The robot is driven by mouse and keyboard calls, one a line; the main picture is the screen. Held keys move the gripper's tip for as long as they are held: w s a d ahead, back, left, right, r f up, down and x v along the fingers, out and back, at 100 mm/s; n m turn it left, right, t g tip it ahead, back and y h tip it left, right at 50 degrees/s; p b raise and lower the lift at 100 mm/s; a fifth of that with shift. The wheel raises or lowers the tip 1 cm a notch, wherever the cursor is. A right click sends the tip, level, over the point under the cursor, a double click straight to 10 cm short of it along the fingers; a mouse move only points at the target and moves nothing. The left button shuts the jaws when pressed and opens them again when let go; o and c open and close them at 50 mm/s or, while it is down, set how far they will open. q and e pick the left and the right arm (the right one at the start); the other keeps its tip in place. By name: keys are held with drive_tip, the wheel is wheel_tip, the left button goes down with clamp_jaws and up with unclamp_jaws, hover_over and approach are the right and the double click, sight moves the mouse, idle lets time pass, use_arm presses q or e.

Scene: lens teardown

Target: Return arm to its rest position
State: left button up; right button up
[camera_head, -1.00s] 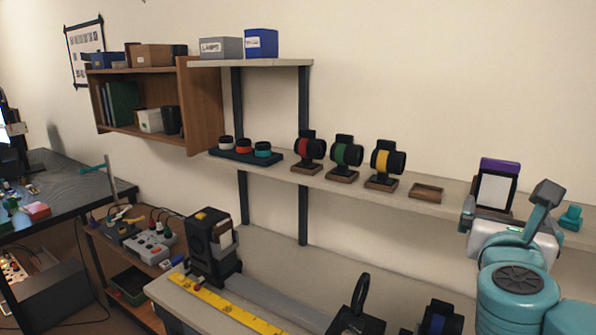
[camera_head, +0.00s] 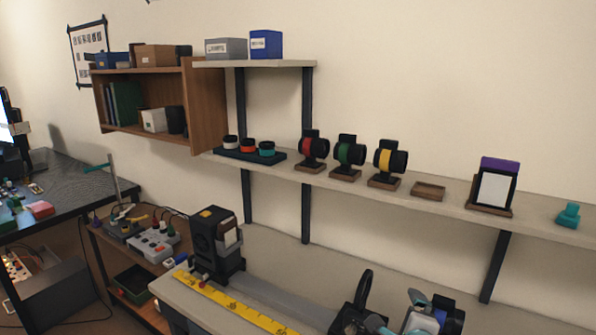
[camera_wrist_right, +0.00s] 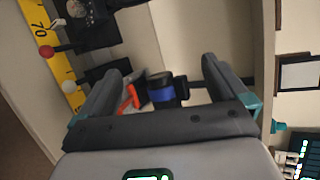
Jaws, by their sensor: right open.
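My right gripper (camera_wrist_right: 167,64) shows in the right wrist view with its two dark fingers spread wide apart and nothing held between them. Beyond the fingers is a black piece with a blue band (camera_wrist_right: 160,88), with an orange-red part (camera_wrist_right: 131,99) beside it. In the head view, white and teal parts of my right arm show low at the bottom edge, in front of the black and blue piece (camera_head: 447,312). The right gripper's fingers are not clear there. My left gripper is not in view.
A wall shelf (camera_head: 545,224) holds red, green and yellow ringed pieces, an empty wooden tray (camera_head: 428,190) and a framed card (camera_head: 493,187). Below, a bench carries a black device (camera_head: 214,245) and a yellow ruler (camera_head: 232,306). The air before the right shelf is clear.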

drive_tip(key=s+a+f+n+g+y, duration=0.1)
drive_tip(key=s+a+f+n+g, duration=0.2)
drive_tip(key=f, duration=0.4)
drive_tip(key=s+f+n+g+y, duration=0.15)
drive_tip(key=f+n, duration=0.25)
drive_tip(key=f, duration=0.4)
drive_tip(key=s+a+f+n+g+y, duration=0.2)
drive_tip(key=s+f+n, duration=0.5)
drive_tip(key=s, duration=0.5)
drive_tip(key=s+a+f+n+g+y, duration=0.2)
drive_tip(key=s+a+f+n+g, duration=0.3)
drive_tip(key=s+f, duration=0.6)
drive_tip(key=shift+s+a+n+g, duration=0.15)
drive_tip(key=shift+s+n+g, duration=0.5)
drive_tip(key=shift+s+n, duration=0.35)
drive_tip(key=shift+w, duration=0.1)
